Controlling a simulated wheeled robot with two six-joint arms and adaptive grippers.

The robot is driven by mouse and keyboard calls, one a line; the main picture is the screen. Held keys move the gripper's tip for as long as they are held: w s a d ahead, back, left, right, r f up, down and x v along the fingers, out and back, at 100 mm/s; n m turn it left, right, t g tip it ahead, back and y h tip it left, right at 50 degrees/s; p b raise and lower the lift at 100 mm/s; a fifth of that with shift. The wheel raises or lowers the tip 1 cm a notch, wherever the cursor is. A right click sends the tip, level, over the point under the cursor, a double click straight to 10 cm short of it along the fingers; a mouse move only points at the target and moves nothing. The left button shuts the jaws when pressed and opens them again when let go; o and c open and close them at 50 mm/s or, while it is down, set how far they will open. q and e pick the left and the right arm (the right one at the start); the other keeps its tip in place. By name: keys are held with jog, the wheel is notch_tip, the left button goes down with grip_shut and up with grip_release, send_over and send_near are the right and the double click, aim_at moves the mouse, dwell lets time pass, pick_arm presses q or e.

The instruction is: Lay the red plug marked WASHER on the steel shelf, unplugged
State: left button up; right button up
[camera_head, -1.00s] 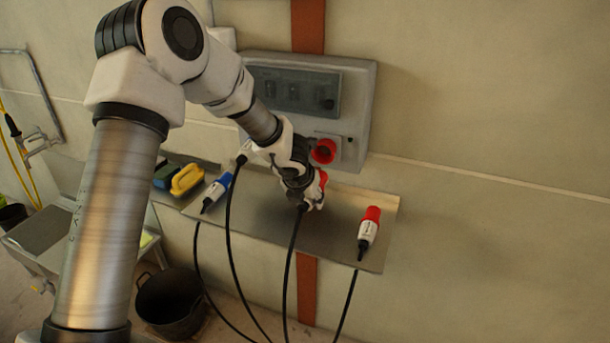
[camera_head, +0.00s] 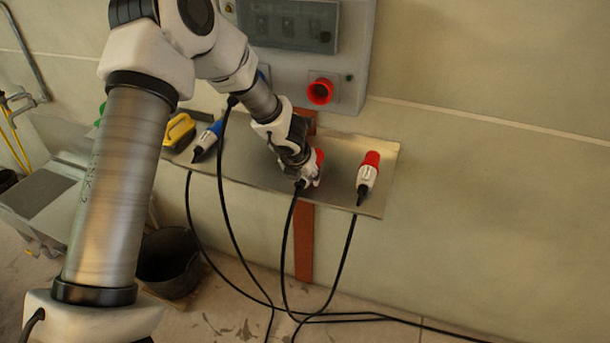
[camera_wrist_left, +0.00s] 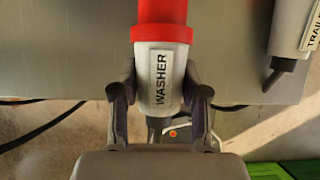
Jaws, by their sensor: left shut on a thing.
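The red and white plug (camera_wrist_left: 163,58) marked WASHER is between the fingers of my left gripper (camera_wrist_left: 160,92), which is shut on its white body. Its red end points away from the gripper over the steel shelf (camera_wrist_left: 70,45). In the head view the gripper (camera_head: 309,176) is low at the middle of the shelf (camera_head: 340,195), with the plug's red end (camera_head: 319,157) just showing. I cannot tell whether the plug touches the shelf. The red socket (camera_head: 320,91) on the grey wall box is empty, above and apart from the plug. My right gripper is out of view.
Another red and white plug (camera_head: 368,175) lies on the shelf to the right; its label (camera_wrist_left: 311,32) is partly cut off. A blue plug (camera_head: 207,140) and a yellow thing (camera_head: 179,131) lie at the left. Black cables hang below. A black bucket (camera_head: 168,263) stands on the floor.

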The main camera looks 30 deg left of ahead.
pick_arm(q)
jog(key=shift+w+f, duration=0.1)
jog(key=shift+f, duration=0.45)
jog(key=shift+r, duration=0.1)
jog(key=o, duration=1.4)
jog(key=shift+c, duration=0.2)
